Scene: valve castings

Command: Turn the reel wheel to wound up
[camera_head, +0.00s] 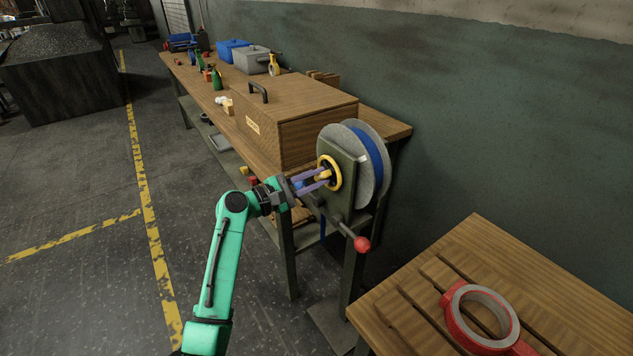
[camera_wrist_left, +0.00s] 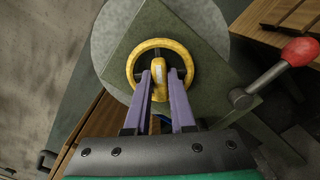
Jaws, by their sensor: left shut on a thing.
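The reel wheel is a small yellow ring handwheel (camera_head: 336,172) on the front plate of a grey reel (camera_head: 371,190) with a blue band wound on it, at the end of the workbench. My left gripper (camera_head: 325,176) comes in from the left, its purple fingers shut on the wheel's yellow middle grip. In the left wrist view the yellow ring (camera_wrist_left: 133,69) surrounds the fingertips (camera_wrist_left: 159,75), which sit either side of the grip. A lever with a red knob (camera_head: 361,244) sticks out below the plate. My right gripper is not in view.
A wooden case (camera_head: 291,117) stands on the workbench just behind the reel. Bins and small items lie farther back. A slatted wooden table (camera_head: 480,255) at right front holds a red ring-shaped roll (camera_head: 455,322).

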